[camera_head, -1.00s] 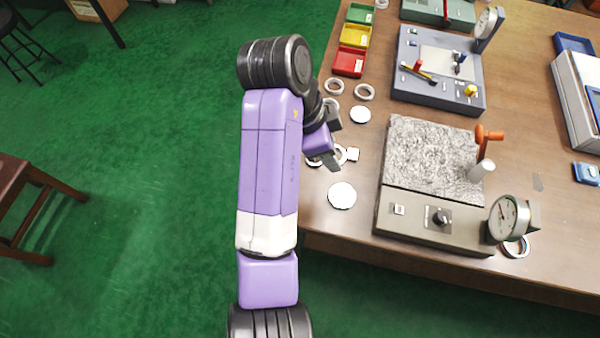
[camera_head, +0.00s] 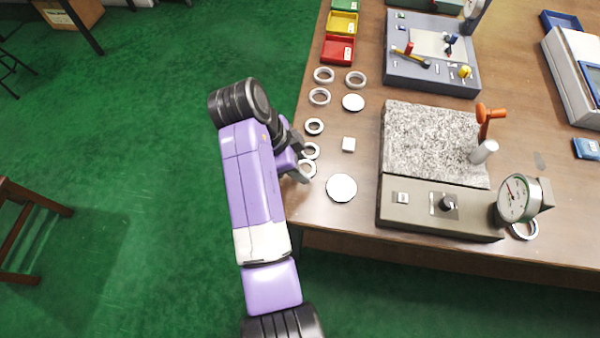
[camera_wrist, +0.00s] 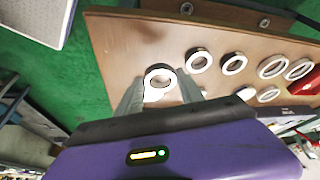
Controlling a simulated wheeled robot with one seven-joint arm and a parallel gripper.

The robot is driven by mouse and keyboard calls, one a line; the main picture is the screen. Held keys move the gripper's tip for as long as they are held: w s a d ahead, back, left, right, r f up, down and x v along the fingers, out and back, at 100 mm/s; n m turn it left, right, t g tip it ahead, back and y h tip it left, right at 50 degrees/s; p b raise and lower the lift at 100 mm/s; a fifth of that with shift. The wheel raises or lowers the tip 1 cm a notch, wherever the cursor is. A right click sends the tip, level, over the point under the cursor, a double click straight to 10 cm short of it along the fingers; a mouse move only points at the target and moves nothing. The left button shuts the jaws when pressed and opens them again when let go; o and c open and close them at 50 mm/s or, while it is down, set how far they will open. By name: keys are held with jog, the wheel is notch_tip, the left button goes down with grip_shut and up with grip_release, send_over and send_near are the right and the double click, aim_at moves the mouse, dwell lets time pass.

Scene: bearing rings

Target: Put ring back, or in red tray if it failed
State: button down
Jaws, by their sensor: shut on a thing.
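My gripper (camera_head: 303,167) is shut on a pale ring (camera_head: 308,169) at the table's left edge, at the near end of a row of rings. In the wrist view the held ring (camera_wrist: 160,76) sits between the two fingertips, low over the wood; whether it touches the table I cannot tell. Another ring (camera_head: 311,150) lies just beyond it, with a darker-bored ring (camera_head: 314,127) and more rings (camera_head: 319,96) farther along. The red tray (camera_head: 338,49) stands at the far end of the row and looks empty.
A granite-topped gauge stand (camera_head: 435,145) with a dial (camera_head: 514,198) stands farther right. A lever fixture (camera_head: 432,55) and a yellow tray (camera_head: 343,24) are at the back.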

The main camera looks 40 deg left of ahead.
jog(key=shift+f, duration=2.5)
jog(key=shift+f, duration=0.15)
jog(key=c, duration=0.7)
grip_release()
jog(key=shift+c, duration=0.2)
jog(key=v, duration=1.2)
